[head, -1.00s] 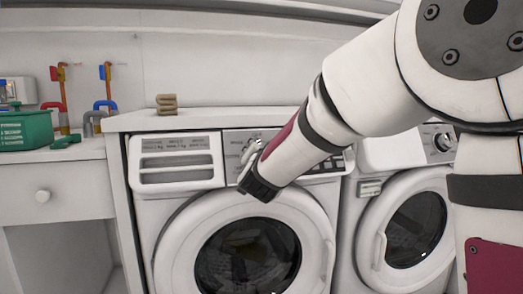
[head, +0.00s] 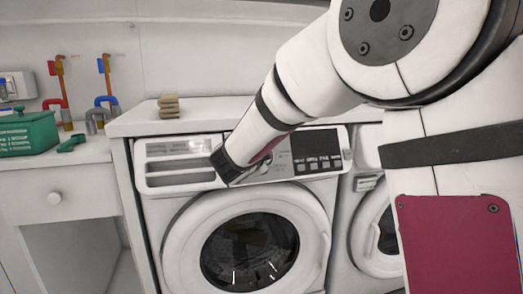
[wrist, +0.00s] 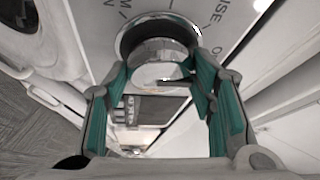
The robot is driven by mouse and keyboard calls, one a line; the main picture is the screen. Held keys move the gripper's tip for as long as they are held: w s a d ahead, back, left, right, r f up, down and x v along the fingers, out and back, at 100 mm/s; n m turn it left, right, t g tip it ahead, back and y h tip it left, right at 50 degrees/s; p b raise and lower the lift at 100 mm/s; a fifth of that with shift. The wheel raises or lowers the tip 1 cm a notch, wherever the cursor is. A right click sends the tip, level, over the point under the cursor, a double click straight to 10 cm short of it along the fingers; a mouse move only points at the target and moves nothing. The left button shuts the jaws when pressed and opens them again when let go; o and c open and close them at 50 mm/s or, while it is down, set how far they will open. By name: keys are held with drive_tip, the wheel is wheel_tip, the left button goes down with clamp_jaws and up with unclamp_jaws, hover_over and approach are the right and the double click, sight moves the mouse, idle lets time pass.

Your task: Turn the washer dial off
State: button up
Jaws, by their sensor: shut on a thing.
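The washer (head: 305,205) is white with a round glass door, and its control panel (head: 318,150) runs along the top front. The dial (wrist: 158,42) is a round chrome knob at the top middle of the wrist view, with printed markings around it. My gripper (wrist: 160,68) has its teal-padded fingers on either side of the dial and is shut on it. In the head view my wrist and gripper (head: 232,178) are against the panel, between the detergent drawer and the buttons, and they hide the dial. I cannot tell the dial's setting.
The detergent drawer (head: 180,162) is just left of my gripper. Folded cloths (head: 169,106) lie on the counter above. A second machine (head: 372,235) stands to the right, partly behind my arm. A green box (head: 28,134) sits on the left counter.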

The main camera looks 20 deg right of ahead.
idle(0.4)
drive_tip(key=o, duration=1.1)
drive_tip(key=shift+o, duration=0.2)
drive_tip(key=v, duration=1.2)
